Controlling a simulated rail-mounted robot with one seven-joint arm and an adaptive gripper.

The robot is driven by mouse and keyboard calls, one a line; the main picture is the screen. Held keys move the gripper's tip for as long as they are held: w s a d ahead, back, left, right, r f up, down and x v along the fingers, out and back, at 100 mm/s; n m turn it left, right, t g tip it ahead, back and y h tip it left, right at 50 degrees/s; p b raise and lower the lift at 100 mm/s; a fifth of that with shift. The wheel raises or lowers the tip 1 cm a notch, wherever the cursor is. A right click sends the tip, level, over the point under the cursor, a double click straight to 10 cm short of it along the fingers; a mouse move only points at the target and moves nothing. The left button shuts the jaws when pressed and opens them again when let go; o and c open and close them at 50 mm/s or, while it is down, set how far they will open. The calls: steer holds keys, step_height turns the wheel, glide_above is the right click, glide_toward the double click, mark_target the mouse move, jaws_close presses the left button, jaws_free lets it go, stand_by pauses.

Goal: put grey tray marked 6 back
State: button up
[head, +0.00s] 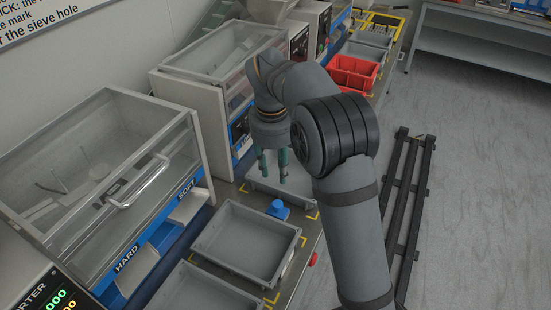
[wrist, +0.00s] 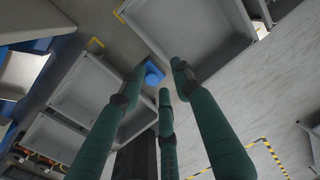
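Several grey trays stand in a row along the bench. One (head: 248,240) is in the middle, one (head: 200,292) is cut off at the bottom, and one (head: 300,198) is partly hidden behind my arm. I cannot read a 6 on any of them. My gripper (head: 272,180) points down above the partly hidden tray, with its green fingers apart and nothing between them. In the wrist view my gripper (wrist: 165,80) shows three spread fingers. A large grey tray (wrist: 237,46) is at the top there, and two smaller-looking trays are at the left.
A small blue object (head: 278,209) sits between two trays; it also shows in the wrist view (wrist: 153,75). A red bin (head: 353,73) stands farther back. Clear-lidded machines (head: 110,170) line the left side. Black rails (head: 405,190) lie on the open floor at right.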

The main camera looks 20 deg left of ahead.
step_height(320, 180, up, 2)
steer(key=shift+s+r, duration=0.15)
stand_by(0.4)
